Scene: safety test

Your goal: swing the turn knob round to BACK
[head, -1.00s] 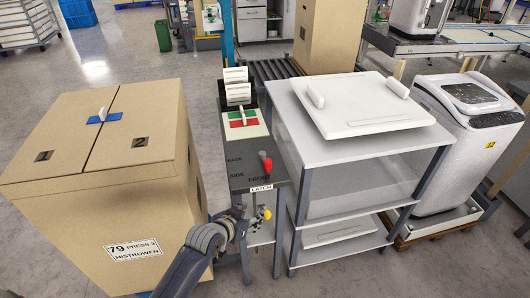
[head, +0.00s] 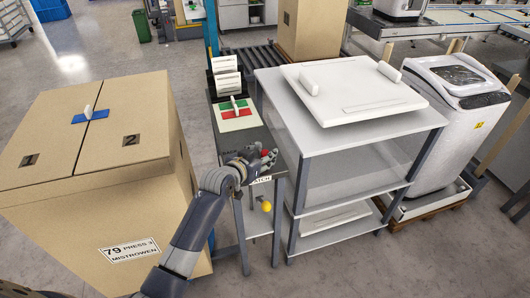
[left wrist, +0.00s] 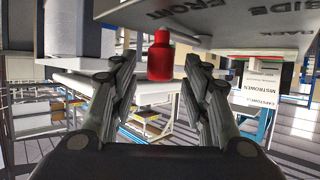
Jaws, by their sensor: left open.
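The red turn knob (left wrist: 160,56) stands between the two fingers of my left gripper (left wrist: 160,66) in the left wrist view, with gaps visible on both sides. The gripper is open. The panel (left wrist: 215,30) with FRONT, SIDE and BACK lettering appears upside down at the top there. In the head view my left gripper (head: 262,158) is over the front part of the narrow dark stand (head: 247,139). It hides most of the knob and the position lettering. Part of the LATCH label (head: 262,180) shows. My right gripper is not in view.
A large cardboard box (head: 100,190) stands left of the stand. A grey shelf unit (head: 350,141) with a white lid (head: 350,95) stands close on the right. A red and green plate (head: 235,115) lies farther back on the stand. A yellow ball (head: 267,206) hangs below its front.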

